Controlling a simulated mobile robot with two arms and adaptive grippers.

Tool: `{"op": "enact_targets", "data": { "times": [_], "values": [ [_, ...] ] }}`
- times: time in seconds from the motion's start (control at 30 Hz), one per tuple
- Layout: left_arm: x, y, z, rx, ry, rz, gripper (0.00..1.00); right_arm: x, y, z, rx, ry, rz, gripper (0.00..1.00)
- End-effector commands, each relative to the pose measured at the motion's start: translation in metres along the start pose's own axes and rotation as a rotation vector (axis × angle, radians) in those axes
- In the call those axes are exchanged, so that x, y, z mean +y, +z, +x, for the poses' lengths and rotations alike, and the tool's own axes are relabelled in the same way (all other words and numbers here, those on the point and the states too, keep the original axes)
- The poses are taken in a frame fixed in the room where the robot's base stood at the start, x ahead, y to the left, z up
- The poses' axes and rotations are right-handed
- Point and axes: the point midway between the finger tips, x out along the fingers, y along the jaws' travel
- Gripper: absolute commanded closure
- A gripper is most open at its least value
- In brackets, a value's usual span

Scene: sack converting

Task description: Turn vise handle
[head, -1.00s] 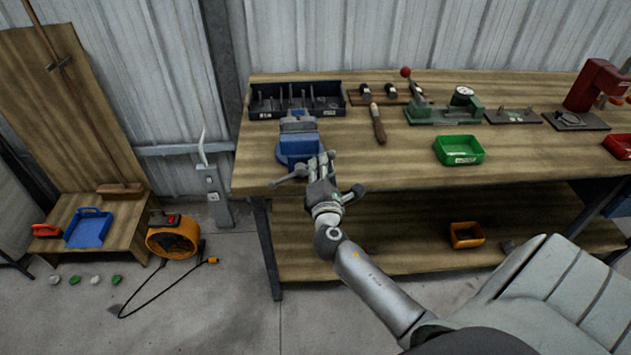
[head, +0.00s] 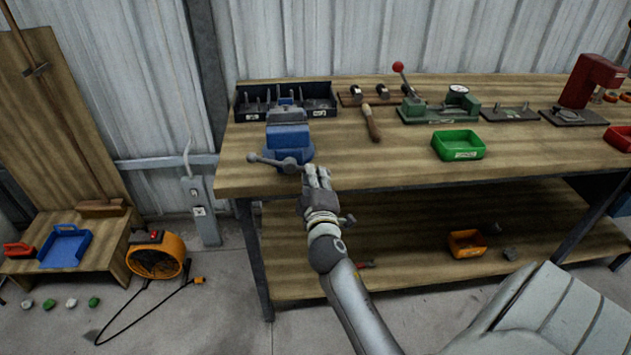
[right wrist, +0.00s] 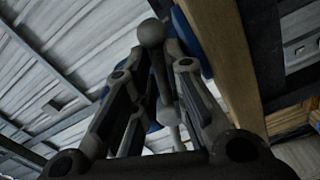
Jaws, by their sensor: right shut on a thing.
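The blue bench vise (head: 288,140) sits at the front left of the workbench, its screw facing me. Its grey handle bar (head: 270,160) crosses the front of the screw, with a ball at the left end and the right end running down into my gripper. My right gripper (head: 316,174) is shut on the right end of the handle, just beyond the bench's front edge. In the right wrist view the handle bar, with its round ball end (right wrist: 151,33), lies between the fingers (right wrist: 160,95). My left gripper is not in view.
The workbench (head: 400,160) has a black tool tray (head: 285,112) behind the vise. A wooden-handled tool (head: 371,124), a green bin (head: 459,146) and a green fixture lie to the right. A lower shelf (head: 400,260) runs beneath my arm.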

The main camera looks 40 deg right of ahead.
Motion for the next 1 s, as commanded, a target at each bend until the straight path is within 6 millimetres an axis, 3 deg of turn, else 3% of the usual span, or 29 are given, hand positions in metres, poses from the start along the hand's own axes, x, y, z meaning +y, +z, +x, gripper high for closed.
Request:
{"op": "enact_targets", "data": {
  "times": [0.03,0.4,0.9,0.93,1.0],
  "values": [
    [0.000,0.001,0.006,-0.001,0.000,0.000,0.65,-0.008,0.002,-0.001,-0.003,-0.006,0.031,1.00],
    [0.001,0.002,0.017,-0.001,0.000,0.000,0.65,-0.015,0.001,-0.001,-0.004,-0.008,0.167,1.00],
    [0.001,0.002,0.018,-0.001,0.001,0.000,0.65,-0.016,0.001,-0.001,-0.005,-0.010,0.183,1.00],
    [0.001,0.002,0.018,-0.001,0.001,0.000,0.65,-0.016,0.001,-0.001,-0.005,-0.010,0.183,0.85],
    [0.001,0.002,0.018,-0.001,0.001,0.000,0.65,-0.016,0.001,-0.001,-0.005,-0.010,0.183,0.77]
  ]
}}
